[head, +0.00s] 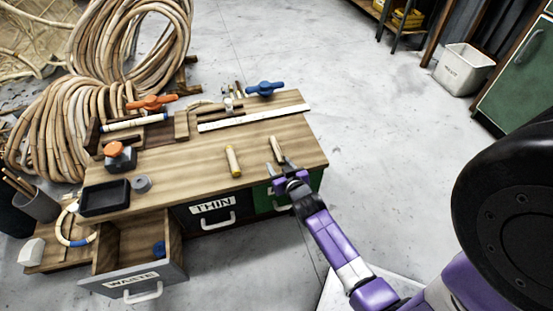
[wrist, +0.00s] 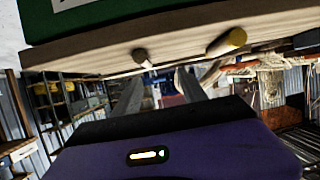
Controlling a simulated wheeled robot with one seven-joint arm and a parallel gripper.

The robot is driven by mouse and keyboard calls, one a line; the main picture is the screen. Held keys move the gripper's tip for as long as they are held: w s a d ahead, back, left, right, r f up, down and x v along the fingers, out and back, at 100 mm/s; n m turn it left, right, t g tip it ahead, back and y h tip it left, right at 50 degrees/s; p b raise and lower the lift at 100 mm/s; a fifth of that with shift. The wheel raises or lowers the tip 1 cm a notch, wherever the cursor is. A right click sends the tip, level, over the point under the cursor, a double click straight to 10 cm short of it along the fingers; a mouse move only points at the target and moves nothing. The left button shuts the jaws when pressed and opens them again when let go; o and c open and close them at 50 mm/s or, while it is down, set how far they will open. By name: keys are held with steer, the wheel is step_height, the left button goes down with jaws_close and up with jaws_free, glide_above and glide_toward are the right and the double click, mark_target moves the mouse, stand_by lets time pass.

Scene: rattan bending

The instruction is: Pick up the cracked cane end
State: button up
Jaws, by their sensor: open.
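Two short cane pieces lie apart on the wooden bench top (head: 200,152). One is a plain pale piece (head: 276,149) near the right end; the other has yellow ends (head: 232,160) and lies to its left. I cannot make out a crack on either. My gripper (head: 284,168) is open and empty at the bench's front edge, just in front of the plain piece. In the wrist view the bench appears at the top, and the plain piece's end (wrist: 145,56) shows beyond and between my open fingers (wrist: 158,88). The yellow-ended piece (wrist: 229,41) shows to the right.
The grey WASTE drawer (head: 135,279) stands open with a blue object (head: 159,248) inside. The THIN drawer (head: 211,216) and a green drawer (head: 282,199) are shut. A black tray (head: 104,198) and orange-topped block (head: 120,156) stand left. Orange (head: 151,103) and blue clamps (head: 265,88) stand behind.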

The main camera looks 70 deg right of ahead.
glide_toward(277, 150)
steer(key=shift+w+d+f+m+g+h+b, duration=0.15)
steer(key=shift+w+d+f+m+b, duration=0.15)
steer(key=shift+w+d, duration=0.25)
steer(key=shift+w+d+f+m+g+h+b, duration=0.1)
steer(key=shift+w+d+f+g+h+b, duration=0.05)
steer(key=shift+w+d+f, duration=0.4)
steer(key=b+x, duration=0.2)
steer(key=x, duration=0.5)
steer(key=shift+w+r, duration=0.15)
jaws_close()
